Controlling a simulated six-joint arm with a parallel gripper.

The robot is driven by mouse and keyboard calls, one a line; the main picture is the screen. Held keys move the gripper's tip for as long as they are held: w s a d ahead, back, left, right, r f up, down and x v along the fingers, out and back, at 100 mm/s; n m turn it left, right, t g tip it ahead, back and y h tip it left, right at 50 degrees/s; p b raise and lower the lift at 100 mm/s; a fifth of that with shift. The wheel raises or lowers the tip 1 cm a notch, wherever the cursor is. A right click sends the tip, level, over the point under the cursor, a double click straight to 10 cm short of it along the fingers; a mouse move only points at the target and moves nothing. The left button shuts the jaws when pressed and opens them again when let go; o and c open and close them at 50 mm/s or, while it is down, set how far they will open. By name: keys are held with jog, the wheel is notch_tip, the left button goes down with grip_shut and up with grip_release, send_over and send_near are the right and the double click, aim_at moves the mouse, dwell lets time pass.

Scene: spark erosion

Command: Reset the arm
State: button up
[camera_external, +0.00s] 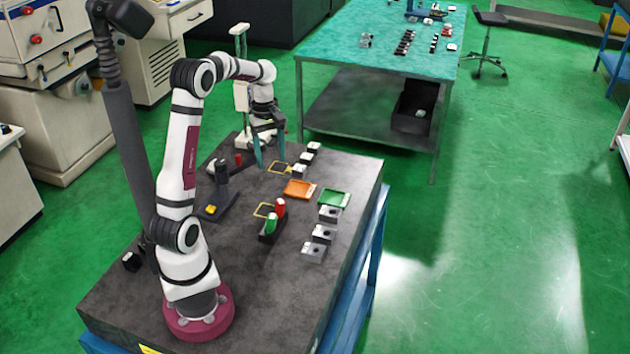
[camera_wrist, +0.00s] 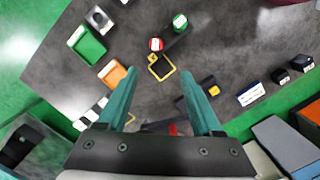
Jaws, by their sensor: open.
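My gripper (camera_external: 271,148) is open and empty, with its fingers hanging above the far part of the dark table (camera_external: 265,300). In the wrist view its two teal fingers (camera_wrist: 164,97) are spread wide apart with nothing between them. My arm stands on its maroon base at the table's near left and reaches toward the back. A yellow square outline (camera_external: 278,168) is on the table close to the fingertips. I cannot tell the fingers' exact height above the table.
An orange tray (camera_external: 300,189) and a green tray (camera_external: 333,198) lie right of centre. Several grey blocks (camera_external: 324,233) line the right side. A dark holder with a red and a green cylinder (camera_external: 271,223) stands mid-table. A black device with a yellow button (camera_external: 210,210) is left.

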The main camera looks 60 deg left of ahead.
jog(key=shift+a+r, duration=0.1)
jog(key=shift+r, duration=0.55)
jog(key=s+d+r+m+y, duration=0.1)
jog(key=s+d+r+m, duration=0.1)
jog(key=s+d+m, duration=0.4)
jog(key=s+d+r+m+y, duration=0.1)
jog(key=s+d+m, duration=0.1)
jog(key=d+m, duration=0.65)
jog(key=s+d+f+m+y, duration=0.1)
jog(key=s+d+f+m, duration=0.1)
jog(key=s+d+m, duration=0.4)
jog(key=s+m, duration=0.2)
jog(key=m, duration=0.1)
jog(key=shift+s+f, duration=0.25)
jog(key=shift+s, duration=0.1)
